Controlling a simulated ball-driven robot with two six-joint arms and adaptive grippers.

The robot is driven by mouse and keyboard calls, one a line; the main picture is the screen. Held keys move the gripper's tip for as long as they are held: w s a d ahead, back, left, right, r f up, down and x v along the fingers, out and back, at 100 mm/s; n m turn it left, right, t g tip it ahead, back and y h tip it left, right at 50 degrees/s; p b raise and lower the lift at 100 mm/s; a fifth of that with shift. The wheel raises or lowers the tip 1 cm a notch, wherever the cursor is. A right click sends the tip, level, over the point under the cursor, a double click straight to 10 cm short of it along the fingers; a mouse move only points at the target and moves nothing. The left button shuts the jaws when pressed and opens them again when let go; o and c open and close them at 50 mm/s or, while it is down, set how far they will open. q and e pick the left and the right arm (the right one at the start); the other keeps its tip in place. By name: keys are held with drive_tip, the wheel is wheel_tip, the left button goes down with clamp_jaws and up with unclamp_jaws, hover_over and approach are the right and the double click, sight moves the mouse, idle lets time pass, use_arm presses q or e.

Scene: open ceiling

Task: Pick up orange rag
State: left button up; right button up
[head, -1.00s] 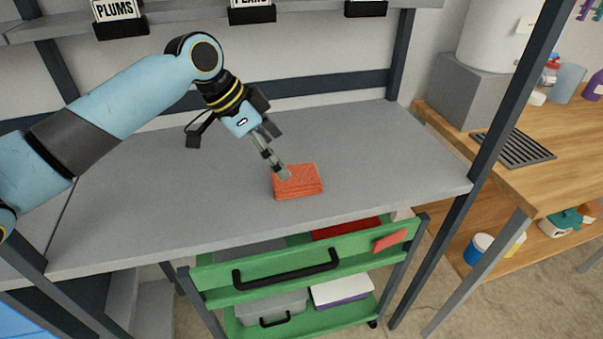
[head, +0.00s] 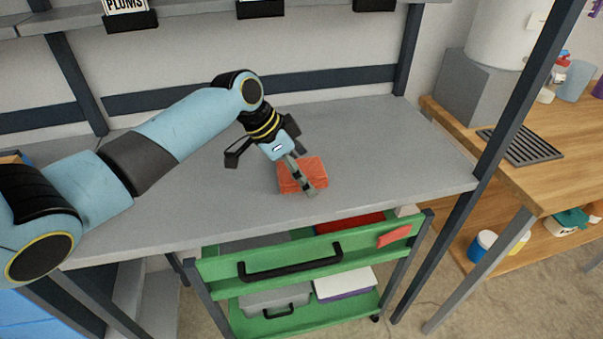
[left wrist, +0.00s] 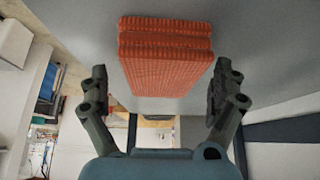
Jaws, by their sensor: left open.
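The orange rag (head: 292,178) is a folded, ribbed block lying on the grey table (head: 390,170) near its front edge. My left gripper (head: 311,192) reaches over it from the upper left, and its fingers cover part of the rag in the head view. In the left wrist view the rag (left wrist: 160,60) shows between and beyond the two spread fingertips of my left gripper (left wrist: 160,88). The left gripper is open and nothing is clamped in it. My right gripper is in neither view.
A green cart (head: 220,272) with a black handle stands below the table's front edge. A dark post (head: 490,150) rises at the table's right end. A wooden counter (head: 560,185) is further right. The table is clear around the rag.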

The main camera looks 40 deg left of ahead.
use_arm(q)
drive_tip(key=shift+f, duration=0.25)
idle(0.3)
drive_tip(key=shift+c, duration=0.3)
drive_tip(key=shift+s+f, duration=0.15)
drive_tip(key=c, duration=1.1)
